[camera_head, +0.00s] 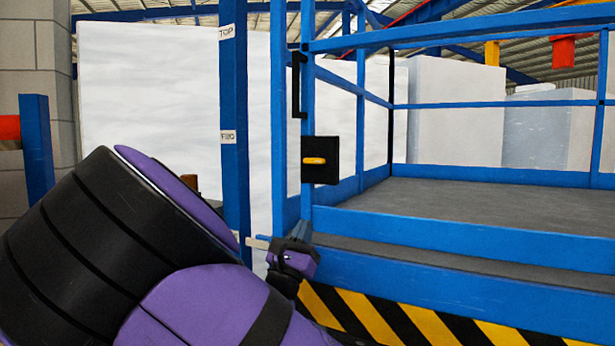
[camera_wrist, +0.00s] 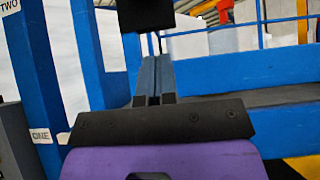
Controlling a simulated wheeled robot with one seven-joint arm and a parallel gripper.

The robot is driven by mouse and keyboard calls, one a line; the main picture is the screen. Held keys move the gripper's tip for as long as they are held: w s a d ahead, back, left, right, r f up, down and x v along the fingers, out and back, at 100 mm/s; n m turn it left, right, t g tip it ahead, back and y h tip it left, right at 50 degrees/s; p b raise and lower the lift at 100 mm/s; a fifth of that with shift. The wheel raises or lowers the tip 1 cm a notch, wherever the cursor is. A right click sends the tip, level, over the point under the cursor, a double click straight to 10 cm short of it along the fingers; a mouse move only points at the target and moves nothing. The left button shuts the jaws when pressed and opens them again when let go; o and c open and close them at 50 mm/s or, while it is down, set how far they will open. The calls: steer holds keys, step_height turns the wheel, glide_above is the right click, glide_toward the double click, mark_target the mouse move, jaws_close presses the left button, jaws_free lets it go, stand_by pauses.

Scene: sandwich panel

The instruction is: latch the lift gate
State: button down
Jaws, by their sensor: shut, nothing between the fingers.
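The lift (camera_head: 450,243) is a blue-railed platform with a grey floor. A square black plate (camera_head: 331,160) with an orange handle (camera_head: 314,160) is on its near left corner post; the handle lies level. My gripper (camera_head: 303,226) is just below the plate, against the blue post in the picture, its grey fingers pointing up and apart from the plate. In the wrist view my gripper (camera_wrist: 152,60) is shut and empty, with its fingertips below a black block (camera_wrist: 145,14), which looks like the plate's underside. The orange handle is hidden there. I cannot tell which rail is the gate.
A blue upright (camera_head: 233,110) with labels stands left of the lift. A black vertical bar (camera_head: 297,85) is on the corner post above the plate. Black and yellow stripes (camera_head: 400,318) run along the lift's base. Wrapped white blocks (camera_head: 180,95) stand behind.

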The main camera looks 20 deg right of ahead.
steer(key=shift+a, duration=0.2)
steer(key=shift+r, duration=0.1)
glide_toward(316, 161)
steer(key=w+d+r, duration=0.1)
steer(key=w+d, duration=0.1)
steer(key=d, duration=0.1)
steer(key=w+d+r, duration=0.1)
steer(key=d, duration=0.1)
steer(key=shift+w+r, duration=0.3)
steer(key=shift+r, duration=0.6)
steer(key=shift+w+n+t+y, duration=0.1)
steer(key=shift+n+t+y, duration=0.2)
steer(key=shift+n, duration=0.1)
steer(key=shift+d+n+t+y, duration=0.1)
steer(key=shift+n+t+y, duration=0.2)
steer(key=shift+n+y, duration=0.15)
